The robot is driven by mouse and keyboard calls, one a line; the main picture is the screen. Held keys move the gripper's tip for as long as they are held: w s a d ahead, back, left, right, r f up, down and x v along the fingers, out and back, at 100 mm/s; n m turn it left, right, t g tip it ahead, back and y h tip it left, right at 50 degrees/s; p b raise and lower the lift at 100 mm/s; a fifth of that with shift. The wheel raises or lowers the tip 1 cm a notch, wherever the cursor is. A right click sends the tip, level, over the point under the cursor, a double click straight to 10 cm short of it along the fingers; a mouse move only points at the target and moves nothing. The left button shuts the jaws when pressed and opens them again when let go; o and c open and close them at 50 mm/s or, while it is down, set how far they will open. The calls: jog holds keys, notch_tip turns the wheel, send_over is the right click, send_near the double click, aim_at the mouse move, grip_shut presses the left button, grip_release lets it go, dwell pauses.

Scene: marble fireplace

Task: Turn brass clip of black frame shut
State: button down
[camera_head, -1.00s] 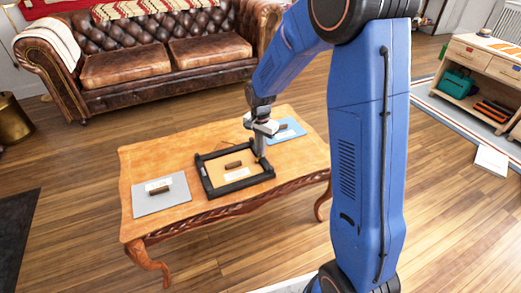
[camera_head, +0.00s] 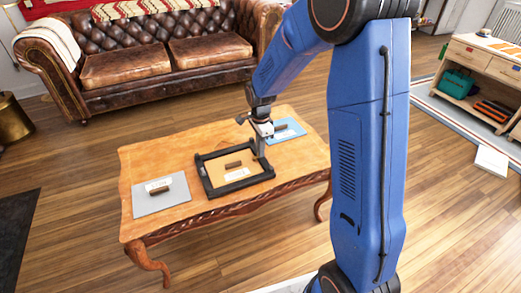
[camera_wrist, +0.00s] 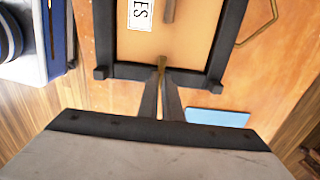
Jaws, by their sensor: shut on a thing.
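The black frame (camera_head: 208,180) lies flat on the wooden table, with a tan backing panel (camera_head: 225,164) inside it. The panel bears a dark handle and a white label. In the wrist view the frame (camera_wrist: 125,72) shows its near side and two corners. My gripper (camera_wrist: 161,95) is over that side, its fingers shut on the narrow brass clip (camera_wrist: 162,64). The clip points from the frame side inward over the panel's edge. Its lower part is hidden between the fingers. In the head view my gripper (camera_head: 261,155) is at the frame's right side.
A grey panel (camera_head: 150,207) with a handle lies at the table's left. A blue panel (camera_head: 293,127) lies at its right, close to my gripper. A bent brass wire piece (camera_wrist: 262,38) lies beside the frame.

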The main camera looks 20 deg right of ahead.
dwell(0.3)
jog(key=c, duration=1.9)
grip_release()
jog(key=shift+c, duration=0.2)
notch_tip(320, 180, up, 17)
jog(key=shift+r, duration=0.2)
